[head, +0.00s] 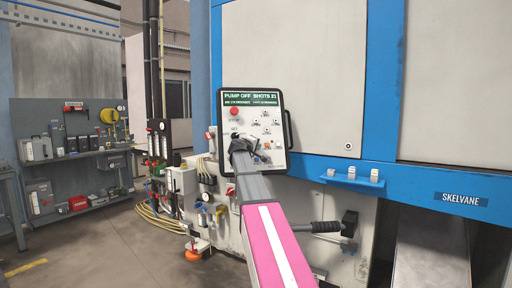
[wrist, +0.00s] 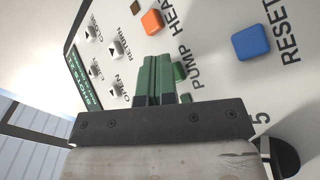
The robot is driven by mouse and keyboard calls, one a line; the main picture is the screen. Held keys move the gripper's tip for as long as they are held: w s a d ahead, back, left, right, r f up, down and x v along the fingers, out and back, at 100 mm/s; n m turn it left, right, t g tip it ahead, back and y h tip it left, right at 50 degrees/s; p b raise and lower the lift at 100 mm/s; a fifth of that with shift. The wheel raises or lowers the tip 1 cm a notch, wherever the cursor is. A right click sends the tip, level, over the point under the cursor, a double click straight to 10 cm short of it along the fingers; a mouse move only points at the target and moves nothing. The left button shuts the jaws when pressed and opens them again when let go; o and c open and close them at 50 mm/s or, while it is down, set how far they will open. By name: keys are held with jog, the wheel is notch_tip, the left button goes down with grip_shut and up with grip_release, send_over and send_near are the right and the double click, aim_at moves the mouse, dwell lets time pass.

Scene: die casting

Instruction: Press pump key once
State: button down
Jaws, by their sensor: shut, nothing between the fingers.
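The white control panel (head: 262,125) stands upright on the machine front, its green display (head: 251,98) reading "PUMP OFF" and "SHOTS 21". In the wrist view, a green key (wrist: 181,72) sits beside the "PUMP" label, partly hidden by my fingers. My gripper (wrist: 155,62) is shut and empty, its green fingers pointing at the panel just left of that key. I cannot tell whether the fingertips touch the panel. In the head view my gripper (head: 240,140) covers the panel's lower left, and the pump key cannot be made out.
An orange key (wrist: 152,22) and a blue "RESET" key (wrist: 251,43) are near the green one. A red button (head: 234,111) is at the panel's upper left. A black handle (head: 289,128) runs along its right edge. A blue ledge (head: 352,181) is at right.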

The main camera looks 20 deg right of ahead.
jog(key=shift+s+a+r, duration=0.1)
jog(key=shift+s+r, duration=0.15)
jog(key=shift+s, duration=0.5)
jog(key=s, duration=0.1)
jog(key=s+r, duration=0.1)
jog(key=s, duration=0.2)
jog(key=shift+s+a+r, duration=0.3)
jog(key=shift+s+r, duration=0.05)
jog(key=shift+r, duration=0.05)
dwell(0.5)
